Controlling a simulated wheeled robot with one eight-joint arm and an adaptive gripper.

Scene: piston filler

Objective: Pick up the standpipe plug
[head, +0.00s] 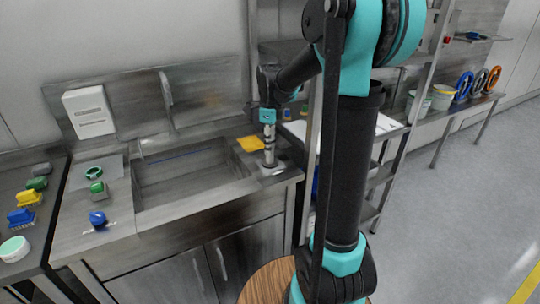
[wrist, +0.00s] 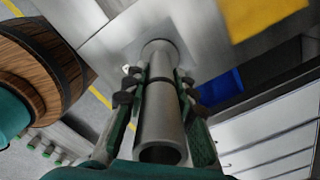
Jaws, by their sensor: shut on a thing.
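The standpipe plug, a grey metal tube, shows in the wrist view (wrist: 160,125) with its open end toward the camera. My gripper (wrist: 158,85) is shut on it, one green finger on each side. In the head view my gripper (head: 268,118) is above the right end of the sink counter, and the tube (head: 269,148) hangs or stands upright below it. Its lower end is at a small pale metal plate (head: 272,168) on the counter. I cannot tell whether it touches that plate.
The sink basin (head: 190,175) lies left of the tube, with a yellow cloth (head: 250,143) beside it on the counter. Brushes (head: 25,197) and a blue item (head: 97,218) are farther left. A metal shelf rack (head: 385,150) stands close on the right.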

